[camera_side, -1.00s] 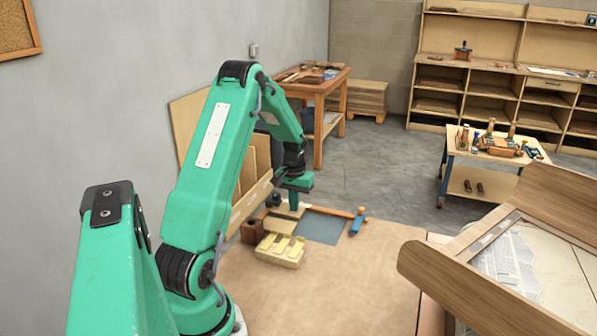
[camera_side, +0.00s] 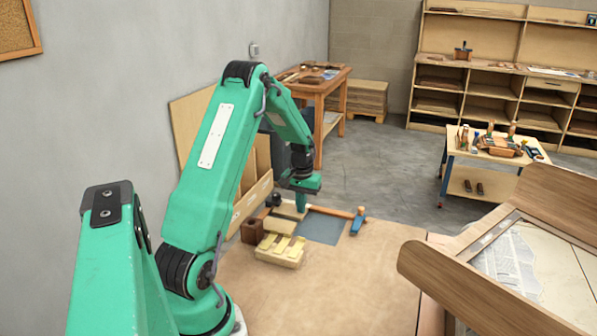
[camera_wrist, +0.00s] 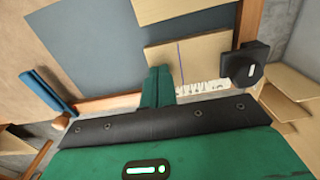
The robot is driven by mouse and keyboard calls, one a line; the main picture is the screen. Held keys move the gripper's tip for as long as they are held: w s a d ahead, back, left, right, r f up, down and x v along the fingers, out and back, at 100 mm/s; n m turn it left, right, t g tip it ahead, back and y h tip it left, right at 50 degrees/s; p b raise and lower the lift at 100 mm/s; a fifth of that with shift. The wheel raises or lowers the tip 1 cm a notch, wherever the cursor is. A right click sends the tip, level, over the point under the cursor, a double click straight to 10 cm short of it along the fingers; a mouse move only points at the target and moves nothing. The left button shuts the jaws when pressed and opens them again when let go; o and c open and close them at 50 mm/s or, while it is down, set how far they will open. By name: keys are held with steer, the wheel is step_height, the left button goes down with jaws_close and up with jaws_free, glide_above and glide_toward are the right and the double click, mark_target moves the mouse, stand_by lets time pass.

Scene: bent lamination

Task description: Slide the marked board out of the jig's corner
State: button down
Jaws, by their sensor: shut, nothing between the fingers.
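The marked board (camera_wrist: 200,58) is a pale wooden piece with a purple line across it. In the wrist view it lies in the corner of the wooden jig, against the jig's rail (camera_wrist: 105,104). In the side view the board (camera_side: 288,211) lies just left of my fingers. My gripper (camera_wrist: 158,72) is shut and empty, pointing down. Its fingertips overlap the board's left end in the wrist view; I cannot tell whether they touch it. My gripper also shows in the side view (camera_side: 301,209), low over the jig. The fingers hide part of the board's edge.
A dark grey mat (camera_wrist: 85,45) lies bare left of the board. A blue clamp (camera_wrist: 47,88) sits at the rail's far end. A black knob (camera_wrist: 252,66) and a marked scale (camera_wrist: 203,88) are beside the board. A second pale board (camera_wrist: 180,9) lies nearby.

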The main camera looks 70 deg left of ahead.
steer(key=shift+w+d, duration=0.2)
steer(key=shift+w+d, duration=0.95)
steer(key=shift+d, duration=0.05)
steer(key=shift+w+d+f, duration=0.1)
steer(key=shift+w+d, duration=0.15)
steer(key=shift+w+d, duration=0.25)
steer(key=shift+d, duration=0.05)
steer(key=shift+w+d, duration=0.2)
steer(key=shift+d, duration=0.05)
steer(key=shift+w+d, duration=0.25)
steer(key=shift+w+d, duration=0.25)
steer(key=shift+w+d, duration=0.25)
steer(key=shift+w+d, duration=0.25)
